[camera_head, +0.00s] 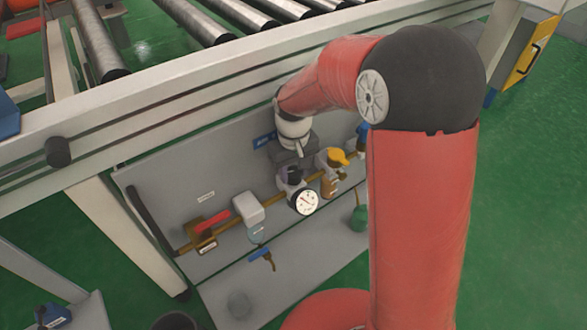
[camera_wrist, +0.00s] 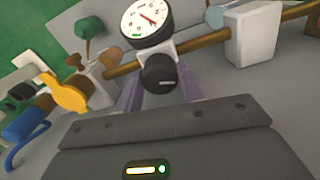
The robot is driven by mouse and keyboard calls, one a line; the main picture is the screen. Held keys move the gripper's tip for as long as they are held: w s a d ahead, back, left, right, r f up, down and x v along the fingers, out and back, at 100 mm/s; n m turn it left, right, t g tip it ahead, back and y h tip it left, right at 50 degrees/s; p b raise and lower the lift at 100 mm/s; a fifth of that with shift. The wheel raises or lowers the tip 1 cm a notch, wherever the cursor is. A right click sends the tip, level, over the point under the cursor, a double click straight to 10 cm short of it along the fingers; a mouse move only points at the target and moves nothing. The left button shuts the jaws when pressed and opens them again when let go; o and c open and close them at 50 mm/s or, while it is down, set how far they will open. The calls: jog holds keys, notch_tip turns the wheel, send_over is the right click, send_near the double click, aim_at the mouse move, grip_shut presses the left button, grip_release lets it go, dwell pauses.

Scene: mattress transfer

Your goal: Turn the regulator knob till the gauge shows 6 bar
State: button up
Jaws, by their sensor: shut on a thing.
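The black regulator knob (camera_wrist: 159,75) sits just below the round gauge in the wrist view. The white-faced gauge (camera_wrist: 147,20) has a red needle; its numbers are too small to read. The gauge also shows in the head view (camera_head: 305,202). My gripper (camera_wrist: 160,88) is shut on the knob, with one purple-grey finger on each side of it. In the head view my gripper (camera_head: 291,178) reaches down to the pipe just above the gauge, and the knob there is mostly hidden by it.
A brass pipe (camera_wrist: 208,38) runs along the grey panel (camera_head: 160,180). A yellow handle (camera_head: 338,157), a white block (camera_head: 248,207) and a red lever (camera_head: 215,222) sit close along it. A conveyor frame (camera_head: 150,105) stands above. Green floor lies at right.

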aim_at(293, 171)
jog(key=o, duration=1)
notch_tip(293, 171, up, 8)
jog(key=shift+f+p, duration=0.1)
jog(key=shift+p, duration=0.5)
jog(key=shift+c, duration=0.4)
